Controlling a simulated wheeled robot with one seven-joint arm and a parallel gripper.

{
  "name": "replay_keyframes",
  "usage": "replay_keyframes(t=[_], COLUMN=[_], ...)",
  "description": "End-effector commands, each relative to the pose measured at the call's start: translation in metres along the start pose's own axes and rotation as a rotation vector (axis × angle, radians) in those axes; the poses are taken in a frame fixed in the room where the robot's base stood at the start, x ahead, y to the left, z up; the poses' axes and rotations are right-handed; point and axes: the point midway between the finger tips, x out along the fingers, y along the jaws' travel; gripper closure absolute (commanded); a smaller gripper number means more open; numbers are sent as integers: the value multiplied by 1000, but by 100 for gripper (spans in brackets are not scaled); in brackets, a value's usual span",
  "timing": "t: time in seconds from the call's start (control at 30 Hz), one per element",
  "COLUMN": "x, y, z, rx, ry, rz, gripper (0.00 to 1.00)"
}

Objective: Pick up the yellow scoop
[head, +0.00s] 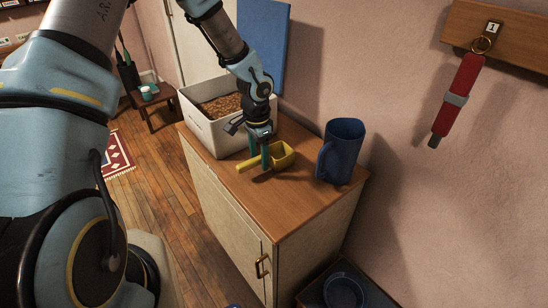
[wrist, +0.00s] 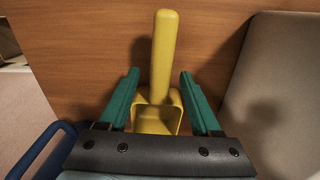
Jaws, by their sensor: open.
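The yellow scoop (head: 280,155) lies on the wooden top of the cabinet (head: 298,200), between a white bin and a blue pitcher. In the wrist view the scoop (wrist: 163,62) has its handle pointing up the picture and its bowl toward my gripper. My gripper (head: 265,163) is over the scoop in the head view, pointing down. In the wrist view the green fingers of my gripper (wrist: 158,85) are open, one on each side of the scoop, with visible gaps to the handle. Part of the bowl is hidden behind the dark gripper body.
A white bin (head: 203,133) filled with brown granules stands close on the left. A blue pitcher (head: 341,150) stands close on the right. A blue panel (head: 263,45) leans on the wall behind. A red tool (head: 459,95) hangs on the right wall.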

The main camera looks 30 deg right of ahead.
Motion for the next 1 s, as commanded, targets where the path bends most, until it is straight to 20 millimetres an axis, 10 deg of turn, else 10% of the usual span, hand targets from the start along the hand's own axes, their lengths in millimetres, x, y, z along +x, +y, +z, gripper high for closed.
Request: replay_keyframes(t=[0.47, 1.0], x=[24, 24], y=[0, 0], z=[0, 1], rx=[0, 0], ry=[0, 0], rz=[-1, -1], gripper=[36, 97])
